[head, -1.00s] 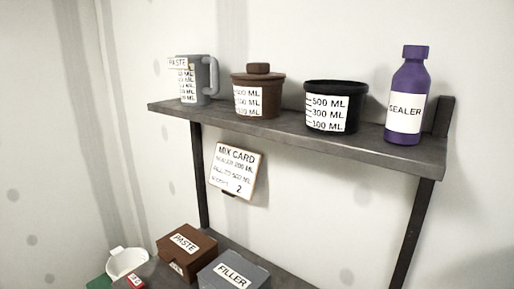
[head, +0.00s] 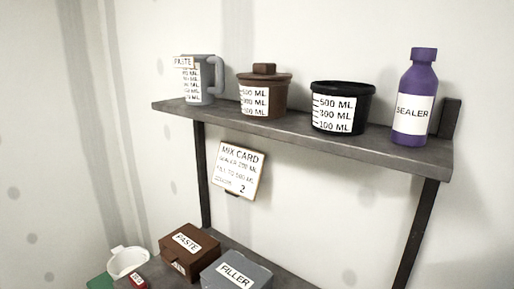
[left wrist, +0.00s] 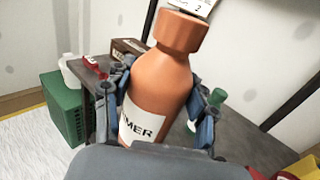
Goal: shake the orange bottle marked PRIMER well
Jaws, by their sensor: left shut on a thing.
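The orange bottle (left wrist: 160,82) shows in the left wrist view, with an orange cap on top and a white label on which the letters "MER" can be read. My left gripper (left wrist: 158,105) is shut around the bottle's body, with fingers on both sides of it. The bottle is tilted a little in that view, cap toward the top. Its lower part is hidden behind the gripper. The bottle and both grippers are outside the head view.
A shelf (head: 300,137) holds a grey mug (head: 205,85), a brown lidded pot (head: 264,92), a black tub (head: 342,107) and a purple SEALER bottle (head: 415,97). A mix card (head: 238,170) hangs below. Lower down stand a PASTE box (head: 188,252), a FILLER box (head: 235,272) and a white bucket (head: 128,262).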

